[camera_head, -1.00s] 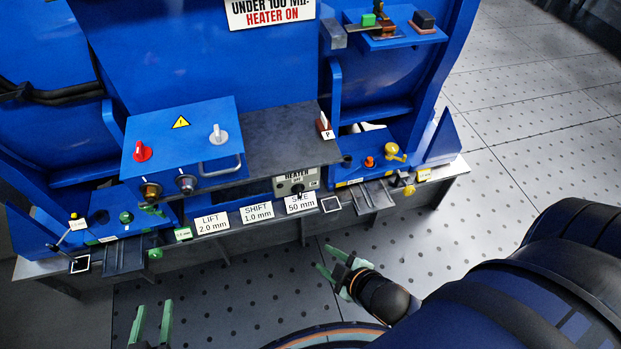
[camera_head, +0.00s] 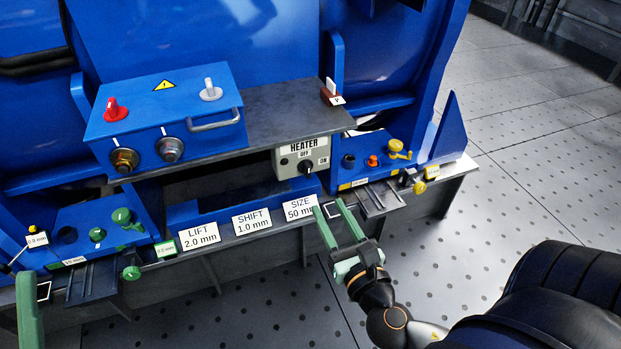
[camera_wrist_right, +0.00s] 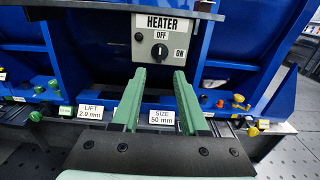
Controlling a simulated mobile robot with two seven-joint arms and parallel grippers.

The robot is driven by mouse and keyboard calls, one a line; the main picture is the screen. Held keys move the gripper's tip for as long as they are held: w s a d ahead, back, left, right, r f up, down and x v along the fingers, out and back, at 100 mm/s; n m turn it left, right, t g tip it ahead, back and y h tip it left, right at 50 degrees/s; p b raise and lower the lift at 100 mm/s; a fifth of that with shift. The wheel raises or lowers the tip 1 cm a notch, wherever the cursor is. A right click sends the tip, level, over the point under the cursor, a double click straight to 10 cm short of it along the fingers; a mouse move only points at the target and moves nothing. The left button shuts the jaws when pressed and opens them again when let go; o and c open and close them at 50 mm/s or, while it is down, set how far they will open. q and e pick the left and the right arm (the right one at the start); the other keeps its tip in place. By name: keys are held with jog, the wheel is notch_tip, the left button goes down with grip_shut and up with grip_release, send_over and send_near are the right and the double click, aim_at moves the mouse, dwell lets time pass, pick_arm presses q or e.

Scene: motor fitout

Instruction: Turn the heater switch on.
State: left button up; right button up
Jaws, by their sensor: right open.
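The heater switch is a round black knob (camera_head: 306,168) on a pale plate (camera_head: 287,151) marked HEATER, OFF and ON, under the grey shelf's front edge. In the right wrist view the knob (camera_wrist_right: 160,51) shows a white mark standing upright, toward OFF above it; ON is to its right. My right gripper (camera_head: 330,206) is open and empty, below and in front of the plate, apart from the knob. In the right wrist view its green fingers (camera_wrist_right: 160,73) point toward the plate, just below the knob. One green finger of my left gripper (camera_head: 28,310) shows at the lower left edge.
A blue control box (camera_head: 165,110) with red and white knobs and a handle stands on the grey shelf (camera_head: 275,115). Labels LIFT, SHIFT and SIZE (camera_head: 299,207) line the lower ledge. Yellow knobs (camera_head: 396,148) sit right of the heater. The floor in front is clear.

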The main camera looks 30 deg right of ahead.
aim_at(309, 173)
jog(key=x, duration=1.1)
jog(key=shift+w, duration=0.1)
grip_shut()
dwell(0.3)
